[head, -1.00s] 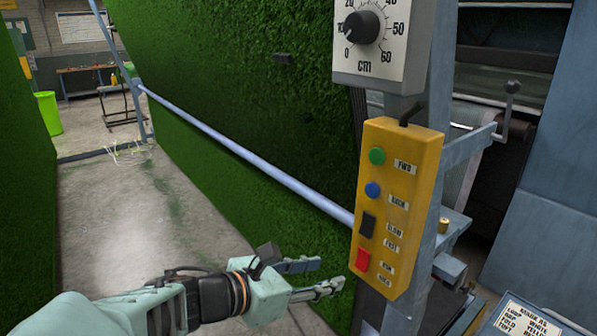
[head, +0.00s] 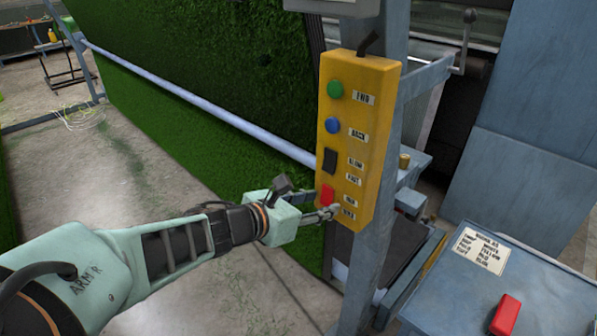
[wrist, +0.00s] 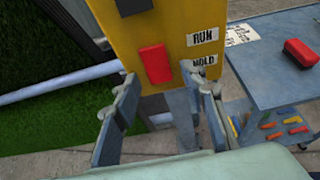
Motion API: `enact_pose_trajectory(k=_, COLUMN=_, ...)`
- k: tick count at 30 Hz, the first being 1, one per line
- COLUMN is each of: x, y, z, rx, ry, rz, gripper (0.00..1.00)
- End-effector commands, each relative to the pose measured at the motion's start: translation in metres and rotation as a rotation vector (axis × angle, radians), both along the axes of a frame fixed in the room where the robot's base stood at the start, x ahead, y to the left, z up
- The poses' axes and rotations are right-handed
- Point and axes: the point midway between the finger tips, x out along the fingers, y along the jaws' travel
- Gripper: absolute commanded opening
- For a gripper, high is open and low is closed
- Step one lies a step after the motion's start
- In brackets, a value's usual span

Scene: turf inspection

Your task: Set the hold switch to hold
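The hold switch is a red rocker (head: 327,195) low on the yellow control box (head: 361,150), beside labels that read RUN above and HOLD below in the wrist view. The red rocker (wrist: 156,64) shows there just beyond my fingertips. My gripper (head: 325,204) is at the lower front of the box, its fingers on either side of the lower part of the rocker in the head view. In the wrist view the fingers (wrist: 160,80) stand apart with nothing between them. I cannot tell whether a fingertip touches the box. Which way the rocker is tipped is not clear.
Above the rocker are a black switch (head: 330,161), a blue button (head: 332,125) and a green button (head: 335,89). A blue-grey post stands behind the box. A rail (head: 200,106) crosses the turf. A cart (head: 520,290) with a red object stands at right.

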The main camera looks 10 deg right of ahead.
Motion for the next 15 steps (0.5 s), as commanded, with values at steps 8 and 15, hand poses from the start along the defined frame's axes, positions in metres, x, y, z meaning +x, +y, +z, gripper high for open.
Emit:
enact_pose_trajectory(k=8, x=-0.0001, y=0.0002, z=0.0000, rx=0.000, ry=0.000, rz=0.000, gripper=0.09)
enact_pose_trajectory(k=15, x=-0.0002, y=0.0003, z=-0.0008, rx=-0.009, ry=-0.005, rz=-0.001, gripper=0.00)
